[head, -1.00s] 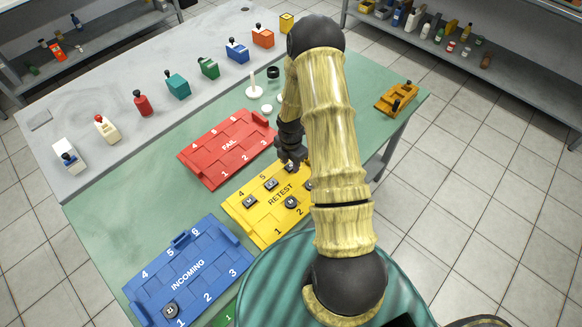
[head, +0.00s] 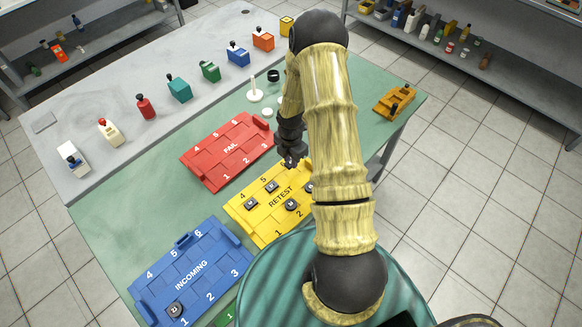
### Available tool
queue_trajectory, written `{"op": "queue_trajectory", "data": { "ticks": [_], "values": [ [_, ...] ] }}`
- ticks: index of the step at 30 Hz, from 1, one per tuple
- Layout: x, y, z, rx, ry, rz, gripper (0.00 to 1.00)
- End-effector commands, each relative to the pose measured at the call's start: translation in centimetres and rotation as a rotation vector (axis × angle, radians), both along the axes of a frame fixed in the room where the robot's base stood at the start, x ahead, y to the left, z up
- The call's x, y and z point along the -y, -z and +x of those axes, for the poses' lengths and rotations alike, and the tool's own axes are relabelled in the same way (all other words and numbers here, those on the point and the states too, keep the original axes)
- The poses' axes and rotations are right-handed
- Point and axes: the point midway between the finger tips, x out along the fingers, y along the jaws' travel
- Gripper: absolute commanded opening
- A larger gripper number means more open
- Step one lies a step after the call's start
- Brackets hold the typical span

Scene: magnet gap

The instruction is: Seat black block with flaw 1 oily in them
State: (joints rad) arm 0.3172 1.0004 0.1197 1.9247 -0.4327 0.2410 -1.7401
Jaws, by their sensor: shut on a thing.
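My gripper (head: 290,160) is at the far edge of the yellow RETEST tray (head: 262,226), near its upper corner. It is shut on a small dark thing, seemingly a black block, mostly hidden by the fingers. Several black blocks sit in the RETEST tray, one by number 4 (head: 251,203), one by number 5 (head: 272,187), one above number 2 (head: 291,204), and one partly behind my arm (head: 309,188). Another black block (head: 174,310) sits by number 1 in the blue INCOMING tray (head: 212,283). Their marks are too small to read for flaws.
The red FAIL tray (head: 213,176) looks empty. A row of coloured boxes with knobs, including a teal one (head: 179,90), stands along the grey back strip. A white spindle (head: 254,93) and a black ring (head: 273,76) stand beyond my gripper. An orange fixture (head: 394,101) is at right.

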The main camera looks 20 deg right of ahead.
Motion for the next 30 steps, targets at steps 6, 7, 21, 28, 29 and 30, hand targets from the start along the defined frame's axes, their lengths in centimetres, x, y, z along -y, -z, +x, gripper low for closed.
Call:
{"op": "queue_trajectory", "data": {
  "ticks": [6,7,21,28,29,30],
  "values": [
    [0.0,-1.3,0.0,0.000,0.000,0.000,0.03],
    [0.0,-1.3,0.0,0.000,0.000,0.000,0.03],
    [-0.6,-1.2,0.0,0.000,0.092,0.000,0.03],
    [-2.3,-1.4,0.0,-0.001,0.397,-0.001,0.03],
    [-2.6,-1.4,0.0,0.000,0.444,-0.001,0.03],
    [-2.9,-1.4,0.0,0.000,0.505,-0.001,0.03]
  ]
}}
